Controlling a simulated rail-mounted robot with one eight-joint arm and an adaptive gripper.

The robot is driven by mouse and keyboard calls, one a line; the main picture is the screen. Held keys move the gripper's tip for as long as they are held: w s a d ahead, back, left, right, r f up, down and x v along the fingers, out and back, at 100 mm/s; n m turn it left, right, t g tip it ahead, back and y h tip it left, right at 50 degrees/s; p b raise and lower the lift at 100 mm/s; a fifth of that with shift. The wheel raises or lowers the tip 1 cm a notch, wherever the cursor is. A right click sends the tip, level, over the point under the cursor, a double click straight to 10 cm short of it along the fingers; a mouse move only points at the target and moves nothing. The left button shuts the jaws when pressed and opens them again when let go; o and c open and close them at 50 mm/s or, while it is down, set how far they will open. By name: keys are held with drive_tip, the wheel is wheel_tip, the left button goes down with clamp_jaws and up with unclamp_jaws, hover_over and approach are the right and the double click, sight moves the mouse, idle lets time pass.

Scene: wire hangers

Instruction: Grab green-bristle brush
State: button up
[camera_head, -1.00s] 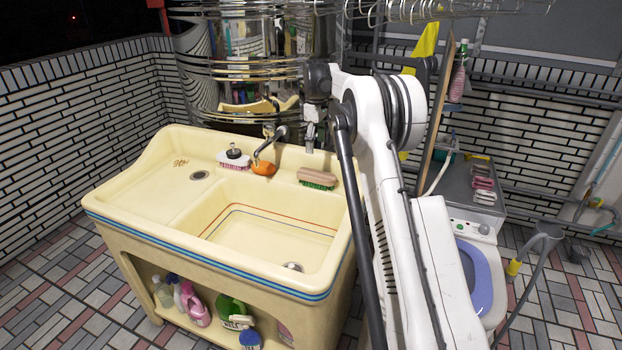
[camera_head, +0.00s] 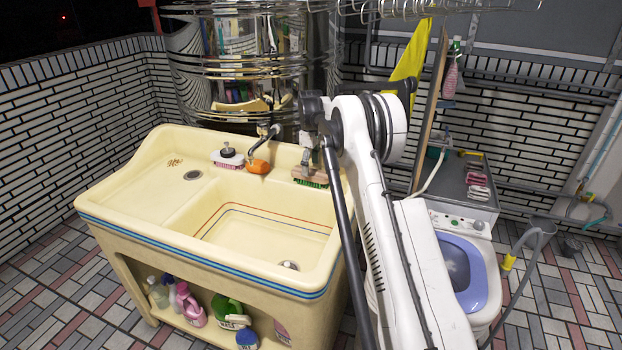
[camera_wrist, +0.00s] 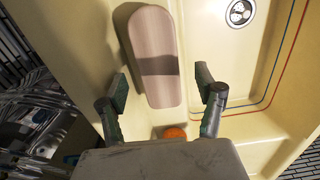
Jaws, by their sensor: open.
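The green-bristle brush (camera_head: 311,179) lies on the back ledge of the cream sink, with a wooden-coloured back and green bristles pointing down. In the wrist view its pale back (camera_wrist: 155,55) fills the upper middle, and its bristles are hidden beneath it. My gripper (camera_head: 307,160) is just above the brush in the head view and partly covers it. In the wrist view my gripper (camera_wrist: 160,95) is open, with one finger to each side of the brush's near end. A dark shadow band crosses the brush back. Contact with the brush cannot be told.
The cream sink (camera_head: 150,205) has its basin in front of the brush. A pink-bristle brush (camera_head: 228,160) and an orange object (camera_head: 258,166) lie left on the ledge, near the faucet (camera_head: 266,136). A shiny metal cylinder (camera_head: 245,65) stands behind.

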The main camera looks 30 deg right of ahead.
sight(311, 172)
wheel_tip(311, 172, down, 4)
drive_tip(key=shift+d+f, duration=0.1)
drive_tip(key=shift+f, duration=0.15)
drive_tip(key=shift+c, duration=0.3)
drive_tip(key=c, duration=1.3)
drive_tip(key=shift+r, duration=0.1)
